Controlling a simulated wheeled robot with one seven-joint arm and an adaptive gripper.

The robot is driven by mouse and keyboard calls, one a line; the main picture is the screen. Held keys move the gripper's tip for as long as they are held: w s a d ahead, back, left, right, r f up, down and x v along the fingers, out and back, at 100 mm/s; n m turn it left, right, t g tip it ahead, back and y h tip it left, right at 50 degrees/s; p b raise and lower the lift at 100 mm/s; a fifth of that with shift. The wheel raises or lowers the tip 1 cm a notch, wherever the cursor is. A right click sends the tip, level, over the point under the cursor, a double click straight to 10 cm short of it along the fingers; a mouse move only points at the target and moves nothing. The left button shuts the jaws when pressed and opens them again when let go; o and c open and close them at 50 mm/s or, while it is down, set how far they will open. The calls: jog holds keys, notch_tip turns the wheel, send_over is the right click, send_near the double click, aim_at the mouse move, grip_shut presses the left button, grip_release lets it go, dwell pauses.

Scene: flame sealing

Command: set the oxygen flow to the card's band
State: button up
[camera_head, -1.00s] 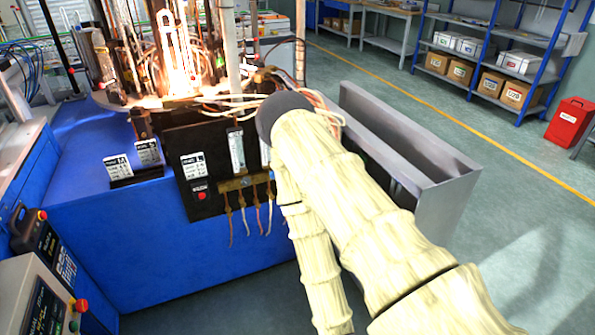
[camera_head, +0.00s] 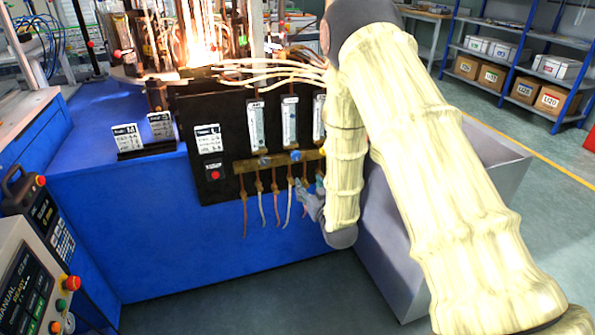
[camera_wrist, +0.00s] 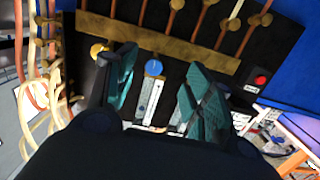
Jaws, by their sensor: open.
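A black flow panel (camera_head: 232,120) on the blue machine carries upright flowmeter tubes. The left tube (camera_head: 256,126) has a grey-blue knob (camera_head: 264,161) below it, the middle tube (camera_head: 290,121) a blue knob (camera_head: 295,155). The right tube (camera_head: 319,118) is partly hidden by my arm. Tube labels and float readings are too small to read. A white card (camera_head: 207,138) is on the panel's left side. My gripper (camera_head: 310,186) is low before the panel's right half. In the wrist view it is open and empty, the blue knob (camera_wrist: 153,67) appearing between its fingers, with no visible contact.
A brass strip (camera_head: 247,165) with hanging hoses (camera_head: 275,205) runs below the tubes. A red button (camera_head: 214,175) sits left of them. Two cards (camera_head: 126,138) stand on the blue top. A grey metal bin (camera_head: 390,265) is close right. Glowing glassware (camera_head: 200,35) stands behind.

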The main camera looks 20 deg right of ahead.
aim_at(296, 157)
jog(key=shift+t, duration=0.5)
jog(key=w+r, duration=0.1)
jog(key=w, duration=0.3)
jog(key=w+r, duration=0.1)
jog(key=w, duration=0.7)
jog(key=shift+w+a+r+b, duration=0.15)
jog(key=shift+w+r+b, duration=0.15)
jog(key=shift+r, duration=0.1)
jog(key=c, duration=1)
